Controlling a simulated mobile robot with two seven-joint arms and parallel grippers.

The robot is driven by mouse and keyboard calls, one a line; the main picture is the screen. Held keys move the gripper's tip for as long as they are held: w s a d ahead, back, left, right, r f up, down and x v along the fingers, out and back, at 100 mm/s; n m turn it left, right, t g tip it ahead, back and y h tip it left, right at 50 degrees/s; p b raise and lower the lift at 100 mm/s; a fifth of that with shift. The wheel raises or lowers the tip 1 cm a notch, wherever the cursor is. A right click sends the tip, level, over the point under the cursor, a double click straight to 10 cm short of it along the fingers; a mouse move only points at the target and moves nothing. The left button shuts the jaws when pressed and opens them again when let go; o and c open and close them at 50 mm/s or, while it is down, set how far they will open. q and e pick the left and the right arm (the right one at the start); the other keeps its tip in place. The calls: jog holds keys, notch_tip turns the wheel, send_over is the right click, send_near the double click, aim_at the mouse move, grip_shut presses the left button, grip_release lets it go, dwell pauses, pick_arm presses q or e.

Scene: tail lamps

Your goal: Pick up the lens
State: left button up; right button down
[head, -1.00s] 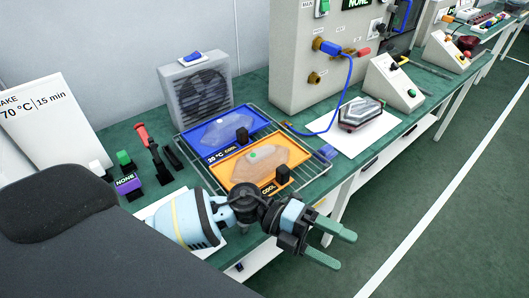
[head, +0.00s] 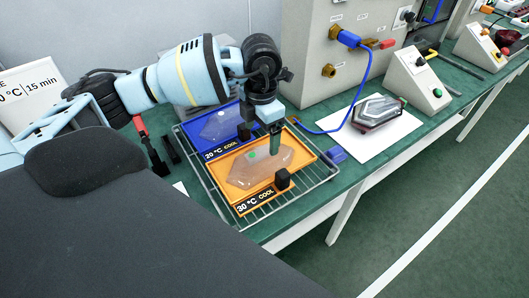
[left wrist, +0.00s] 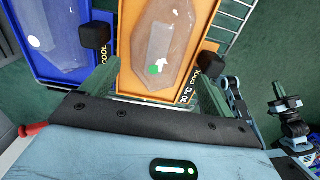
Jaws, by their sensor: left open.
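A clear, pointed lens (head: 248,172) with a green dot lies in the orange tray (head: 222,194), marked 30 °C COOL. A second clear lens (head: 220,126) lies in the blue tray (head: 196,137), marked 20 °C COOL. My left gripper (head: 275,146) points down over the orange tray; one finger hides part of its lens. In the left wrist view the left gripper (left wrist: 156,84) is open and empty, with the orange tray's lens (left wrist: 166,32) between and beyond its fingers. My right arm shows small at that view's right edge; its jaws are unclear.
A lamp (head: 374,112) stands on white paper (head: 350,134) to the right, below a blue cable (head: 366,82). A red-handled tool (head: 141,127) lies left of the rack.

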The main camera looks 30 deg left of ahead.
aim_at(261, 151)
pick_arm(q)
jog(key=shift+s+f, duration=0.2)
jog(key=shift+f, duration=0.4)
jog(key=shift+w+a+f, duration=0.1)
jog(key=shift+w+f, duration=0.1)
jog(key=shift+f, duration=1.45)
jog(key=shift+w+a+f, duration=0.1)
jog(key=shift+w+f, duration=0.05)
jog(key=shift+f, duration=1.5)
jog(key=shift+c, duration=0.2)
jog(key=c, duration=0.7)
